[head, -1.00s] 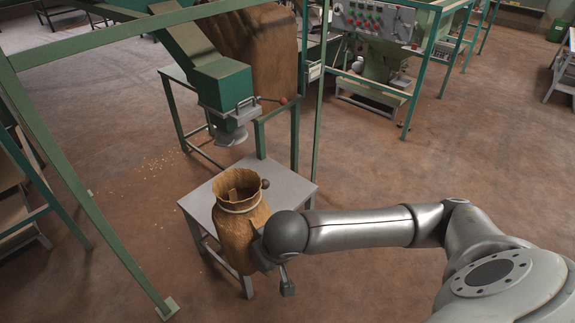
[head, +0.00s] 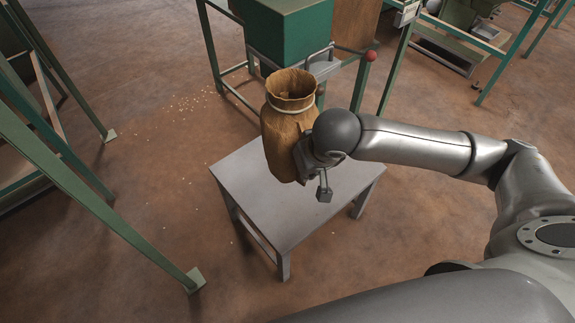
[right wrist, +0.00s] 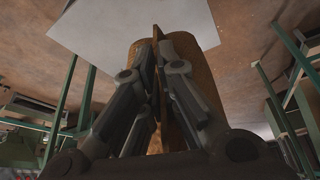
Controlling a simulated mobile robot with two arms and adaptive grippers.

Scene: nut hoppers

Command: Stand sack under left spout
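The brown sack (head: 281,138), open at the top with a pale band round its neck, is upright over the back part of the grey table (head: 262,207). I cannot tell whether its base touches the tabletop. My right gripper (head: 301,152) is shut on the sack's right side. In the right wrist view its fingers (right wrist: 163,45) pinch a ridge of the sack (right wrist: 199,68). The green hopper chute (head: 288,33) is just behind the sack's mouth; its spout opening is hidden behind the sack. My left gripper is not in view.
A lever with a red ball (head: 371,56) sticks out right of the chute. Green frame posts (head: 120,225) stand at the left. The table's front part is bare. Spilled bits lie on the floor behind left.

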